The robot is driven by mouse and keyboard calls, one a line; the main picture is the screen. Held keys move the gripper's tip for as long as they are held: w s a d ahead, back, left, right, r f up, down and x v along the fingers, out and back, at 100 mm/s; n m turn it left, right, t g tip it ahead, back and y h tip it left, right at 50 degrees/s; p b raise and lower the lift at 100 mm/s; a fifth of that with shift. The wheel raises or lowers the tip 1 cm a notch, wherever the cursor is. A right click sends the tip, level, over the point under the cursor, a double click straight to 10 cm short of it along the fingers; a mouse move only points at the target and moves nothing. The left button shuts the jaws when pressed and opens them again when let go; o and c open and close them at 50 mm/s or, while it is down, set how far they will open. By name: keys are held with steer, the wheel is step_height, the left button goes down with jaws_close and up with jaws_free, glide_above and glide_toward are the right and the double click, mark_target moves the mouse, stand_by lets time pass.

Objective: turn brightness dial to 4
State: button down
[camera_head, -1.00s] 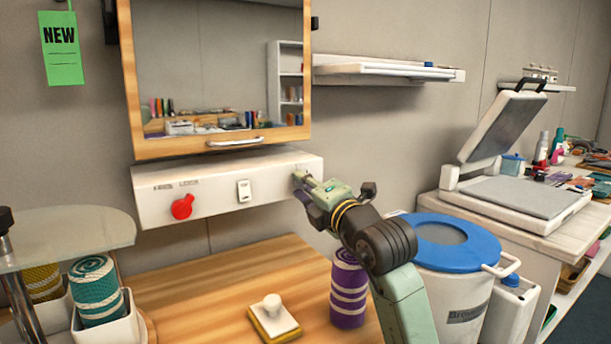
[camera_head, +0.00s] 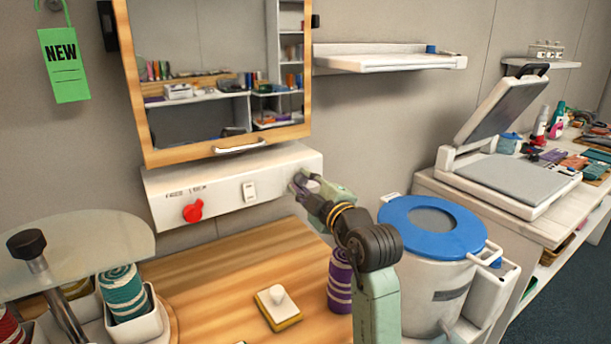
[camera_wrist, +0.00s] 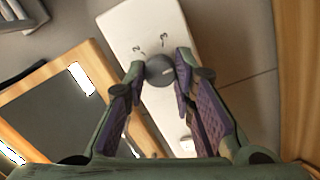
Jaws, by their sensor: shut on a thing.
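A white control box (camera_head: 225,190) is fixed to the wall under the mirror cabinet. It carries a red knob (camera_head: 193,211) at its left and a pale switch (camera_head: 249,192) in its middle. My gripper (camera_head: 301,183) is at the box's right end. In the wrist view, my gripper (camera_wrist: 160,78) is shut on a round grey dial (camera_wrist: 159,69) with a light pointer line. In the head view the dial is hidden by my gripper.
The mirror cabinet (camera_head: 126,60) hangs just above the box. Below is a wooden counter (camera_head: 225,268) with a white-knobbed block (camera_head: 278,306) and a purple roll (camera_head: 340,280). A blue-lidded bucket (camera_head: 440,270) stands right of my arm. A round glass shelf (camera_head: 110,240) is at the left.

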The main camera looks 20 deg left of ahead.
steer(key=shift+m, duration=0.4)
steer(key=c, duration=1.3)
jaws_free()
steer(key=v, duration=1.2)
steer(key=shift+w, duration=0.1)
steer(key=shift+d, duration=0.1)
